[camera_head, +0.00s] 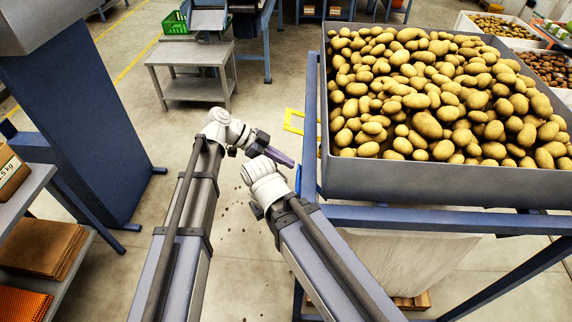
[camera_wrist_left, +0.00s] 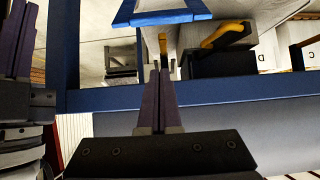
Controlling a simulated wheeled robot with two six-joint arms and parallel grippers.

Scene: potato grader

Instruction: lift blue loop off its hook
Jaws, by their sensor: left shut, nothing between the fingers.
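The blue loop (camera_wrist_left: 165,17) shows at the top of the left wrist view, cut off by the frame's edge. A small yellow peg (camera_wrist_left: 163,43) shows just below it; I cannot tell whether it is the loop's hook. My left gripper (camera_wrist_left: 155,70) is shut and empty, its purple fingers pointing up at the loop but apart from it in the picture. In the head view the left gripper (camera_head: 291,162) points right at the potato bin's stand. My right gripper (camera_wrist_left: 18,40) shows partly at the left edge of the left wrist view; its opening is unclear.
The potato bin (camera_head: 440,182) stands on a blue frame (camera_head: 440,220) close on the right. A yellow handle (camera_wrist_left: 225,35) on a dark part is right of the loop. A grey bench (camera_head: 190,55) stands behind; floor between is mostly clear.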

